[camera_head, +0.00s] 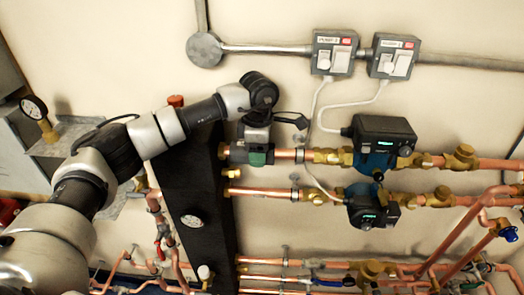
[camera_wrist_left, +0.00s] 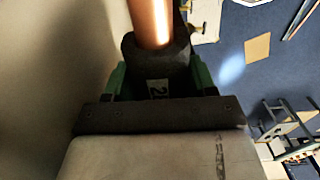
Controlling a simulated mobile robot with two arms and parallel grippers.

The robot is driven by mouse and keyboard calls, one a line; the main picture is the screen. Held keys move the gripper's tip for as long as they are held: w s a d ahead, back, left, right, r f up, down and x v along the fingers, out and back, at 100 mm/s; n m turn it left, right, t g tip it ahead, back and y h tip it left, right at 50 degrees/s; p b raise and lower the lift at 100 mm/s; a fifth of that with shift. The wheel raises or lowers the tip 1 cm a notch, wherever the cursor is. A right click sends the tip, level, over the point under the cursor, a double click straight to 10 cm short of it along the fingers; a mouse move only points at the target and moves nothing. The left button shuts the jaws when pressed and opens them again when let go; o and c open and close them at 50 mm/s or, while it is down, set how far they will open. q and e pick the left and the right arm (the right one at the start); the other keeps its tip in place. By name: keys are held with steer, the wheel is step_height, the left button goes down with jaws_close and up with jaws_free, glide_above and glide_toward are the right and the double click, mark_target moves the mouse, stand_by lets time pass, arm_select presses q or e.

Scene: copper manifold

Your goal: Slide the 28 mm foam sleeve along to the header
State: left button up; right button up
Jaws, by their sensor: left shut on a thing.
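My left gripper (camera_head: 258,156) is at the upper copper pipe (camera_head: 285,154), close to the right side of the black header (camera_head: 190,180). In the left wrist view the gripper's green fingers (camera_wrist_left: 160,85) are shut on the dark foam sleeve (camera_wrist_left: 150,55), one on each side. The sleeve is around the copper pipe (camera_wrist_left: 150,18) and carries a white label with a partly hidden number. My right gripper is in neither view.
A pump (camera_head: 383,143) sits on the same pipe to the right, with a second pump (camera_head: 367,205) on the pipe below. Two switch boxes (camera_head: 335,53) are on the wall above, with white cables hanging down. A gauge (camera_head: 192,221) is on the header.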

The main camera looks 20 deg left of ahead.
arm_select(q)
steer(key=shift+s+a, duration=0.1)
steer(key=shift+a, duration=0.3)
steer(key=o, duration=1)
steer(key=shift+r, duration=0.1)
